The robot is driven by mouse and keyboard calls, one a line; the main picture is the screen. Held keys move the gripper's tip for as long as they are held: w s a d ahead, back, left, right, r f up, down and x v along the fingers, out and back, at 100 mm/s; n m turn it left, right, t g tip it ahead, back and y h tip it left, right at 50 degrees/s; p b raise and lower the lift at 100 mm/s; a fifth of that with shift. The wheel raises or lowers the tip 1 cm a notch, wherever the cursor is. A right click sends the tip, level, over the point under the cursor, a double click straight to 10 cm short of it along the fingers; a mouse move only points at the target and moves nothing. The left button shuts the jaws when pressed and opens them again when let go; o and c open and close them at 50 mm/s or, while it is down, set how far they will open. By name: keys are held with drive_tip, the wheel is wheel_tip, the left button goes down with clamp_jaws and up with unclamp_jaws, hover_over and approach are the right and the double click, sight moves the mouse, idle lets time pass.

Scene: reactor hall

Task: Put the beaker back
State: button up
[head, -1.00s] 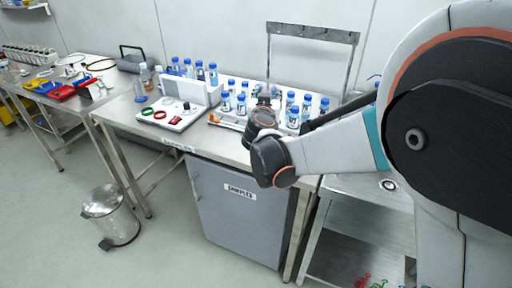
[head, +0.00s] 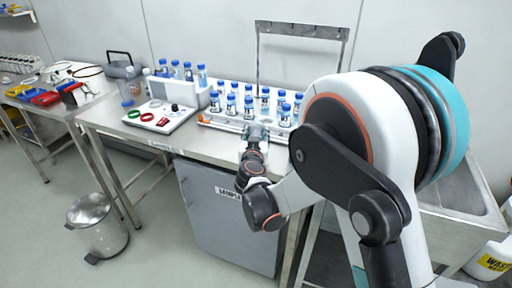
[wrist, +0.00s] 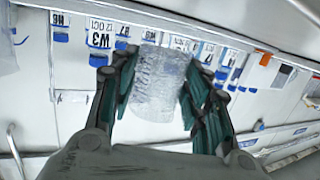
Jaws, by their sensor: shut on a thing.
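The beaker (wrist: 160,85) is a clear glass vessel with a textured wall, in the middle of the wrist view. My gripper (wrist: 155,95) is shut on it, with one dark green finger pad on each side. In the head view my gripper (head: 256,133) is at the front edge of the sample bench, in front of the blue-capped bottles. The beaker is too small and covered to make out clearly there.
Several blue-capped bottles (head: 248,108) stand in rows on the bench (head: 205,142). A white device (head: 160,117) with red and green rings is to their left. A metal frame (head: 300,30) rises behind. A sink (head: 460,200) is at the right, and a bin (head: 97,222) stands on the floor.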

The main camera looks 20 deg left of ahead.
wheel_tip(320, 180, down, 4)
drive_tip(key=shift+r+b, duration=0.1)
drive_tip(key=shift+b, duration=0.55)
drive_tip(key=o, duration=1.1)
drive_tip(key=shift+s+r, duration=0.1)
drive_tip(key=p+v, duration=0.3)
drive_tip(key=v, duration=0.9)
drive_tip(key=shift+p, duration=0.4)
